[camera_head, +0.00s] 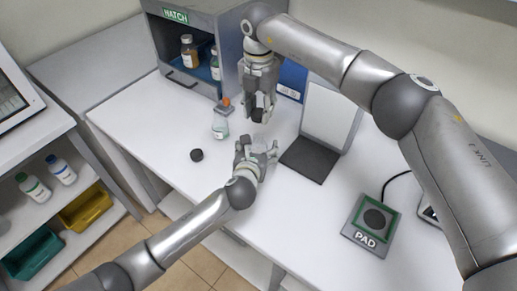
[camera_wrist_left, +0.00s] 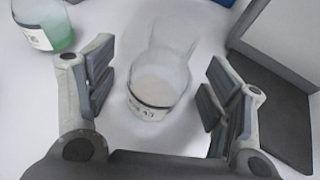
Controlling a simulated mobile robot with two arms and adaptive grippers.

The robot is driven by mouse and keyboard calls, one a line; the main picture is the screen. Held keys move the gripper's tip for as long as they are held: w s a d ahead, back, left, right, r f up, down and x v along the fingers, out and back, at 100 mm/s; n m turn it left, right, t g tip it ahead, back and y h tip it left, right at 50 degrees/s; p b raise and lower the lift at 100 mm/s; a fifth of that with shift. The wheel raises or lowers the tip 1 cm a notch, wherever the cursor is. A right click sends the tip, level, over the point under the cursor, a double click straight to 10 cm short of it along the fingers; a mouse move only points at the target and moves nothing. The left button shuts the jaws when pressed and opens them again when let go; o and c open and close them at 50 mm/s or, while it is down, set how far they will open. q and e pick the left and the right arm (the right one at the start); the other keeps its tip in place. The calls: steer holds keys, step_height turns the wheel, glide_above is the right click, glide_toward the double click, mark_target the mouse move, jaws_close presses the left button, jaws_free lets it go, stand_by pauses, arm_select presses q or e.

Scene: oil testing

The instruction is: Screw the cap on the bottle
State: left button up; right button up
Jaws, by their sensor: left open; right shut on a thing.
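A clear, nearly empty bottle with a label (camera_wrist_left: 150,112) stands on the white table, between the fingers of my left gripper (camera_wrist_left: 160,92). The fingers are open, with a gap on both sides of it. In the head view my left gripper (camera_head: 257,151) comes up from below. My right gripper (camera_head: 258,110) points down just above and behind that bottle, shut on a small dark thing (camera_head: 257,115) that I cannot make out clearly. A black cap (camera_head: 196,155) lies on the table to the left.
A grey stand with a dark base (camera_head: 310,160) is close on the right. A pad device (camera_head: 372,220) lies further right.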

mark_target(259, 135)
arm_select(q)
steer(key=c, duration=1.5)
arm_select(e)
steer(key=shift+f, duration=2.5)
steer(key=shift+f, duration=0.85)
steer(key=shift+f, duration=0.6)
